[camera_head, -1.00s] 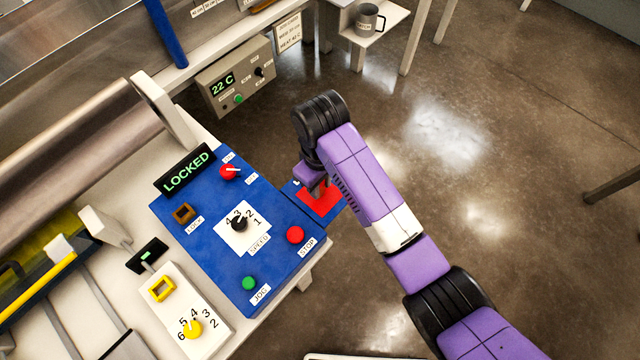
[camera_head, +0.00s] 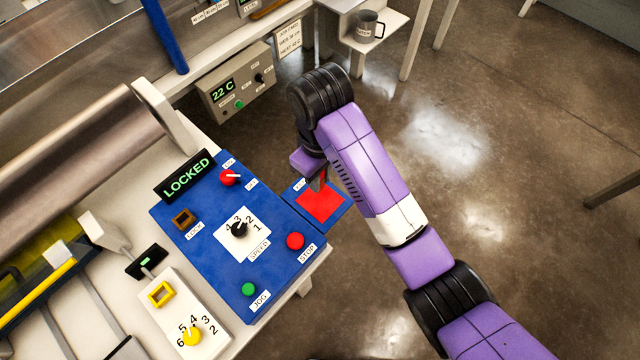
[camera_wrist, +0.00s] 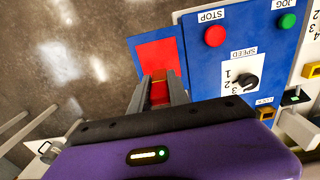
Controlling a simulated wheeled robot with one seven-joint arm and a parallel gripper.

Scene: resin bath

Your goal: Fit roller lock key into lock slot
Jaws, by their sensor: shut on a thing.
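My gripper (camera_wrist: 161,80) is shut on the roller lock key (camera_wrist: 160,92), a small red piece between the two grey fingers in the wrist view. In the head view the gripper (camera_head: 317,180) is over the red pad (camera_head: 322,204) on the blue side shelf; the key is mostly hidden there. The lock slot (camera_head: 184,218) is a brown square socket labelled LOCK on the blue control panel (camera_head: 210,265), left of my gripper. It shows partly at the right of the wrist view (camera_wrist: 267,115). The display (camera_head: 186,175) reads LOCKED.
The panel carries a speed knob (camera_head: 239,230), a red stop button (camera_head: 295,241), a green jog button (camera_head: 249,289) and a red switch (camera_head: 229,178). A white panel with a yellow socket (camera_head: 161,293) lies in front. Open floor is on the right.

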